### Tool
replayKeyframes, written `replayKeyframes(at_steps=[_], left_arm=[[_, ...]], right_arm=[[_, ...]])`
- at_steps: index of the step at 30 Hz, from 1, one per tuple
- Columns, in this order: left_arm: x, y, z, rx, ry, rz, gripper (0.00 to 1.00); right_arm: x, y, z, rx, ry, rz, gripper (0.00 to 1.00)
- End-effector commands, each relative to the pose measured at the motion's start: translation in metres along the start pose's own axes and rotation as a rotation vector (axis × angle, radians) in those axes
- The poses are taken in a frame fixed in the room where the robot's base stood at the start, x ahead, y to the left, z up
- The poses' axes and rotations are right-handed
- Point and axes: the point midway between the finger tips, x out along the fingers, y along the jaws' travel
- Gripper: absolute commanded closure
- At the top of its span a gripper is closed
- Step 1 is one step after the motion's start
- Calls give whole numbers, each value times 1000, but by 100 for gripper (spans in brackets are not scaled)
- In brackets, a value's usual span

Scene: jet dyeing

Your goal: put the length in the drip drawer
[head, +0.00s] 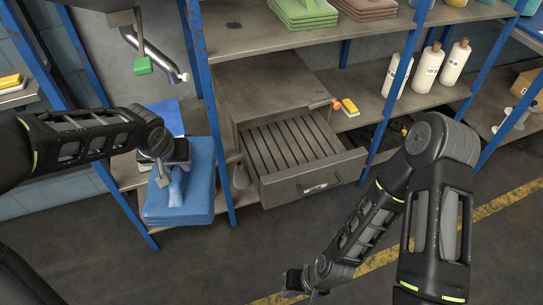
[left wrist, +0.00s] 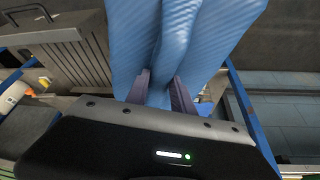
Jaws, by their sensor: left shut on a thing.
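The length is a blue ribbed cloth (head: 198,200) at the left of the head view, hanging or resting in thick folds by the blue shelf post. My left gripper (head: 165,178) is shut on it from above. In the left wrist view the cloth (left wrist: 205,45) is pinched into a ridge between both fingers. The drip drawer (head: 283,192) is pulled open to the right of the cloth; its slatted floor looks empty. It also shows at the left of the left wrist view (left wrist: 60,60). My right gripper (head: 305,290) is low at the bottom of the head view, away from everything; its fingers are unclear.
White bottles (head: 428,70) stand on the shelf at right. Green folded cloth (head: 300,14) lies on the upper shelf. The floor in front is clear.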

Motion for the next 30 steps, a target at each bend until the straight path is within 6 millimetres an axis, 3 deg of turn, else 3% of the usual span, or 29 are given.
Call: replayKeyframes(at_steps=[12,17,23,30], left_arm=[[0,0,-1,1,2,1,100],[10,-2,4,32,2,14,100],[43,-9,17,171,2,74,100],[95,-16,34,449,2,192,100]], right_arm=[[0,0,0,1,1,1,100],[9,4,0,0,1,0,100],[37,15,0,-1,1,1,100],[81,32,0,-2,1,1,100]])
